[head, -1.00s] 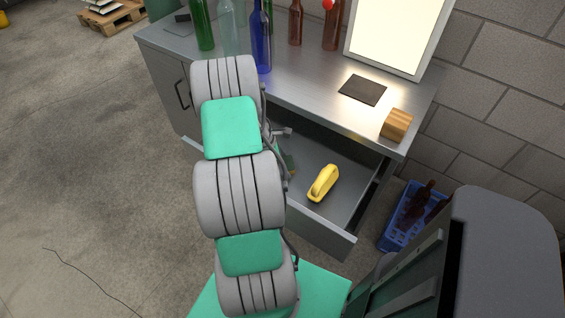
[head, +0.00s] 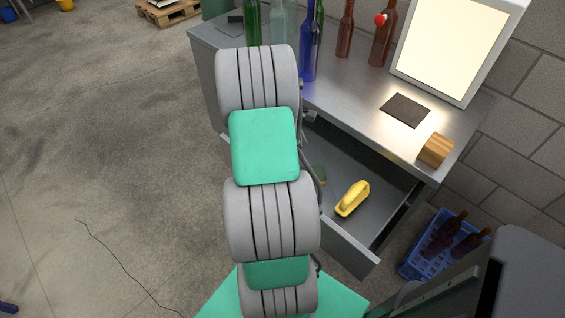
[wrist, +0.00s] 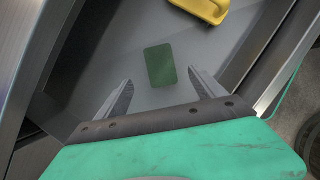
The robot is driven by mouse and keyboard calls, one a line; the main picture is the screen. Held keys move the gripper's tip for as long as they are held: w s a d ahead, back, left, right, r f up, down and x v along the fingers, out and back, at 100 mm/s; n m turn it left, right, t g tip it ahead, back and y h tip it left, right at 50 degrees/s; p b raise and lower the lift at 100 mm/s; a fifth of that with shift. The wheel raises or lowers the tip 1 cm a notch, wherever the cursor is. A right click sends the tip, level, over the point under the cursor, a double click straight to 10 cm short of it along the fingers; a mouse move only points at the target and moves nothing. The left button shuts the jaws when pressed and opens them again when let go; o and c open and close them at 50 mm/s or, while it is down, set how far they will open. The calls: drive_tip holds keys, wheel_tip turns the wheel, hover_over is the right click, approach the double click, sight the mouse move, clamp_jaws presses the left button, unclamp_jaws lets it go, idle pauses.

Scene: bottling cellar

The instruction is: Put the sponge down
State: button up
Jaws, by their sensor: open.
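The sponge (wrist: 160,65) is a flat, dark green rectangle on the grey floor of the open drawer (wrist: 95,50). My gripper (wrist: 160,80) is open, its two fingers spread to the left and right of the sponge's near end. There is a gap between each finger and the sponge, and nothing is held. In the head view a small part of the sponge (head: 320,174) shows beside my arm, in the drawer (head: 343,245). My arm hides the gripper there.
A yellow-handled tool (head: 352,198) lies in the drawer to the right of the sponge. On the steel counter (head: 350,95) above are several bottles, a dark mat (head: 405,110), a wooden block (head: 435,149) and a bright panel (head: 455,45). A blue crate (head: 440,250) with brown bottles stands on the floor.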

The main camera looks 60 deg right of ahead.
drive_tip(key=w+a+r+m+t, duration=0.15)
drive_tip(key=w+a+r, duration=0.25)
drive_tip(key=a, duration=0.5)
drive_tip(key=w+a+r+m+t, duration=0.1)
drive_tip(key=w+a+r+t, duration=0.1)
drive_tip(key=w+a+r, duration=0.45)
drive_tip(key=w+a+r+m+t, duration=0.2)
drive_tip(key=a, duration=0.9)
drive_tip(key=s+a+r+m+y, duration=0.2)
drive_tip(key=s+a, duration=0.2)
drive_tip(key=a, duration=1)
drive_tip(key=shift+s+a+t+y, duration=0.15)
drive_tip(key=shift+a+t+y, duration=0.15)
drive_tip(key=shift+t+y, duration=0.15)
